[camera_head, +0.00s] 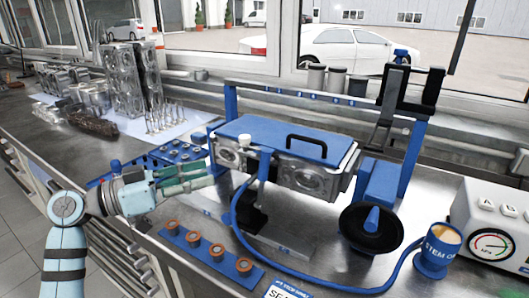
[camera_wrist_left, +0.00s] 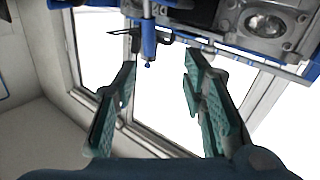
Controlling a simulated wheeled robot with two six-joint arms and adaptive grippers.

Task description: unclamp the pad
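The pad (camera_head: 262,134) is a flat blue plate with a black handle (camera_head: 306,146), lying on a grey metal cylinder head (camera_head: 303,179) in a blue stand. A white knob (camera_head: 244,140) stands at its front left edge, above a blue bracket. A dark lever-like frame (camera_head: 420,92) rises at the stand's right end; I cannot tell its clamp state. My left gripper (camera_head: 208,174) is left of the head, fingers pointing at it, apart from the pad. In the left wrist view the gripper (camera_wrist_left: 159,75) is open and empty; a blue-tipped rod (camera_wrist_left: 148,42) shows beyond it.
A blue strip with several orange-brown rings (camera_head: 205,248) lies in front. A blue hose runs to a blue cup (camera_head: 437,250) beside a white gauge box (camera_head: 495,225). Engine parts (camera_head: 128,80) occupy the back left.

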